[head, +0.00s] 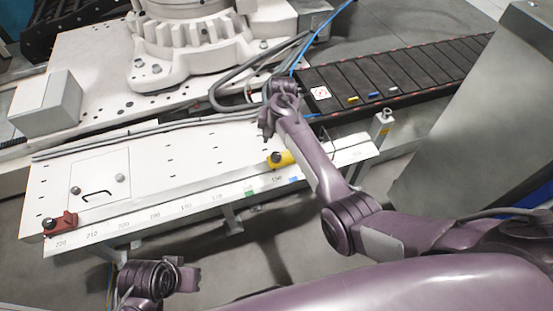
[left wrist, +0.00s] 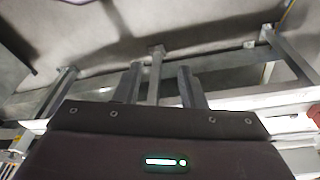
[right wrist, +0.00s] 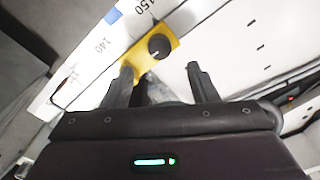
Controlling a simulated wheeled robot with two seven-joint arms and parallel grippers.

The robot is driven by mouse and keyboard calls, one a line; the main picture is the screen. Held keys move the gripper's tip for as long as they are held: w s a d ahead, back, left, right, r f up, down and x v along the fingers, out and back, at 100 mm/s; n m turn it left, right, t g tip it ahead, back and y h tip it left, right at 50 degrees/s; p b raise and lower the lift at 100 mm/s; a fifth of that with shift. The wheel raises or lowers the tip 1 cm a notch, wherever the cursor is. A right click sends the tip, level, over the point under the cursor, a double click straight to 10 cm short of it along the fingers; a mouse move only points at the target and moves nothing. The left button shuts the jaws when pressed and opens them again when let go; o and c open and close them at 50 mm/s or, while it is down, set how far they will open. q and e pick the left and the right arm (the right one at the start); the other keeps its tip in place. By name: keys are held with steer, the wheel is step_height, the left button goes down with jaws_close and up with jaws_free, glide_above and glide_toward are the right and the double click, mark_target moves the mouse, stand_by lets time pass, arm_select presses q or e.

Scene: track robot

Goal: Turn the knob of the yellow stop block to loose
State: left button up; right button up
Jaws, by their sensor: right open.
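The yellow stop block (head: 286,158) sits on the front scale of the white bench, near its right end. It also shows in the right wrist view (right wrist: 134,57), with a round black knob (right wrist: 160,46) on top bearing a small pale mark. My right gripper (head: 266,132) is open, just behind the block in the head view. In the right wrist view its fingertips (right wrist: 162,78) point towards the block, with the knob ahead of the gap and not between the fingers. My left gripper (left wrist: 160,80) is open and empty, low in front of the bench.
A red stop block (head: 62,222) sits at the scale's left end. A white robot base (head: 190,40) stands behind. Cables run along the bench's back.

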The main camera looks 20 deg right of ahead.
mark_target(276, 155)
step_height(276, 155, down, 6)
steer(key=shift+a+f+b, duration=0.15)
steer(key=shift+f+b, duration=0.1)
steer(key=shift+b, duration=0.85)
arm_select(q)
steer(key=d, duration=0.1)
steer(key=w+d+t, duration=0.1)
steer(key=d+t+h, duration=0.1)
steer(key=shift+w+d+f+m, duration=0.15)
steer(key=shift+w+f+m, duration=0.15)
steer(key=shift+f, duration=0.1)
arm_select(e)
steer(key=shift+f, duration=0.45)
arm_select(q)
steer(key=shift+s, duration=0.1)
arm_select(e)
steer(key=c, duration=1)
